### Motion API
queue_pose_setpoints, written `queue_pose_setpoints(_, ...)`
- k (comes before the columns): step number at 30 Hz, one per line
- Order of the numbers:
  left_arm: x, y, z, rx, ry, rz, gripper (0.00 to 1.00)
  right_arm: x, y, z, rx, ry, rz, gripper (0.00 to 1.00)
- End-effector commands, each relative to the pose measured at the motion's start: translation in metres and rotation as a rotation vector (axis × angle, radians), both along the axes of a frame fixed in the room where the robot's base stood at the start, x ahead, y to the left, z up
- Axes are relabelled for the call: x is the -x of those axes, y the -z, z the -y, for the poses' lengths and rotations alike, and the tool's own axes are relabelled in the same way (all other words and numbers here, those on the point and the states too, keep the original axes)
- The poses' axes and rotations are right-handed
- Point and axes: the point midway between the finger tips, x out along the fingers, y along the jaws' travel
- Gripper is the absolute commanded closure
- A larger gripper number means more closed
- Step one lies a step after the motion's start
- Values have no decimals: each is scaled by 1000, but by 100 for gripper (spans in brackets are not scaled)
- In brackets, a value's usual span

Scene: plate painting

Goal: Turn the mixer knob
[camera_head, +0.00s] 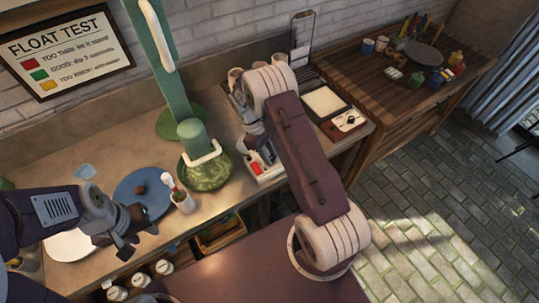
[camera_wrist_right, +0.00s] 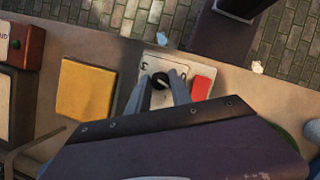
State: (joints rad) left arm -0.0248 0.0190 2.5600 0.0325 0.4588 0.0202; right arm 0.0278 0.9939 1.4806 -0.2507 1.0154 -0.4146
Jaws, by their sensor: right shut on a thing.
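The mixer knob (camera_wrist_right: 160,80) is a black dial on a pale metal control panel (camera_wrist_right: 148,64), with printed digits around it. A red switch (camera_wrist_right: 201,87) sits to its right. In the right wrist view the fingers of my right gripper (camera_wrist_right: 159,86) are on either side of the knob, shut on it. In the head view the control box (camera_head: 264,172) stands right of the green mixer (camera_head: 192,136), and my right arm hides the knob. My left gripper (camera_head: 132,238) is open and empty, in front of the blue plate (camera_head: 135,187).
A green bowl (camera_head: 206,172) stands under the mixer head. A white cup with tools (camera_head: 183,201) is left of it. A yellow block (camera_wrist_right: 86,90) lies left of the panel in the wrist view. Cups and a rack stand behind my right arm.

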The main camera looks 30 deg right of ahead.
Motion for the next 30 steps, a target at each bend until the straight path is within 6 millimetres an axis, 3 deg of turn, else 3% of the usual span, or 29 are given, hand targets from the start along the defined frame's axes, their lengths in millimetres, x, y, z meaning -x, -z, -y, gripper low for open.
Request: queue_pose_setpoints(30, 0, -11, 0, 0, 0, 0, 64, -1, -3, 7, 3, 969, 3, 100)
